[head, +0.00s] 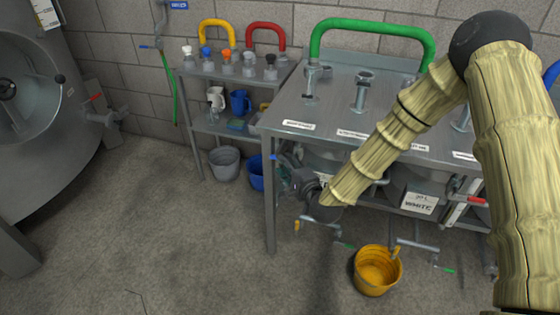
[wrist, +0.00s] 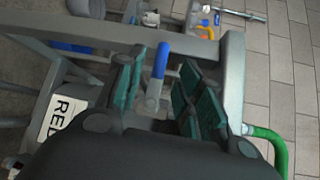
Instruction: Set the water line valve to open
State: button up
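A blue-handled lever (wrist: 161,60) on a grey metal stem shows between my gripper's fingers in the wrist view. The small blue tip (head: 272,157) by the bench's left front leg in the head view looks like the same handle. My gripper (wrist: 168,85) is open, with teal-padded fingers on either side of the lever and small gaps visible. In the head view my gripper (head: 290,176) is low beside the bench's left end.
The steel bench (head: 330,120) stands close to my arm, with its frame (wrist: 232,75) near the fingers. A yellow bucket (head: 377,270) is on the floor in front. A shelf (head: 225,75) and grey bucket (head: 225,162) are behind.

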jog(key=shift+x, duration=2)
grip_shut()
